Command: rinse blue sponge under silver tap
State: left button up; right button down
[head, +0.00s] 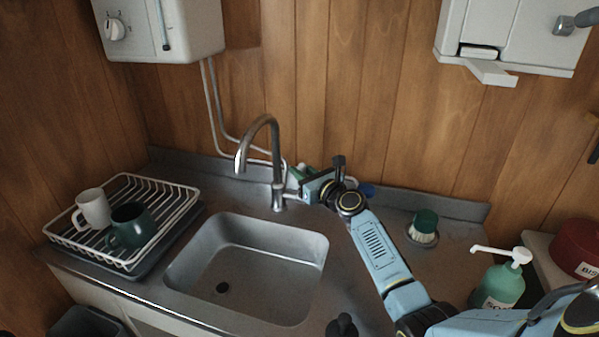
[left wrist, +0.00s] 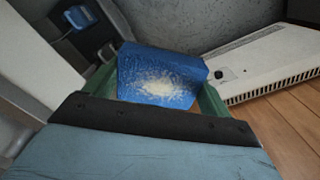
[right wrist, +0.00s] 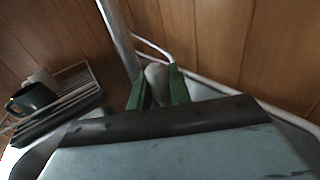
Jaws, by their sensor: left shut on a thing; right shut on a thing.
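The silver tap (head: 262,130) stands behind the sink, its curved spout over the basin. No water shows under the spout. My right gripper (head: 299,181) is at the base of the tap, on its right side. In the right wrist view, its green fingers (right wrist: 157,88) are shut on a grey rounded part, seemingly the tap's handle (right wrist: 155,72). In the left wrist view, my left gripper (left wrist: 157,92) is shut on the blue sponge (left wrist: 150,68), which has a pale, speckled patch on its face. The left gripper and sponge are out of the head view.
The sink basin (head: 300,268) is empty. A dish rack (head: 180,207) with a white mug (head: 93,208) and a green mug (head: 133,226) stands left. A brush (head: 424,227) and soap bottle (head: 501,281) are right. A white heater (left wrist: 275,68) is near the sponge.

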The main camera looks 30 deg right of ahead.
pick_arm(q)
jog(key=shift+f+b, duration=0.85)
jog(key=shift+f, duration=0.1)
pick_arm(e)
jog(key=shift+s+a+f+n, duration=0.2)
jog(key=shift+f+n, duration=0.05)
jog(key=shift+n, duration=0.05)
pick_arm(q)
jog(key=shift+f+b, duration=0.6)
pick_arm(e)
jog(key=shift+s+a+r+n+t, duration=0.2)
jog(key=shift+a+n+t, duration=0.1)
jog(key=shift+t, duration=0.1)
pick_arm(q)
jog(key=shift+r, duration=0.1)
pick_arm(e)
jog(key=c, duration=1.3)
grip_release()
jog(key=shift+c, duration=0.2)
jog(key=shift+s+d, duration=0.1)
pick_arm(q)
jog(key=shift+r+p, duration=0.65)
jog(key=shift+p, duration=0.1)
pick_arm(e)
jog(key=s, duration=1.1)
jog(key=shift+s+d+f, duration=0.4)
jog(key=shift+d+f, duration=0.05)
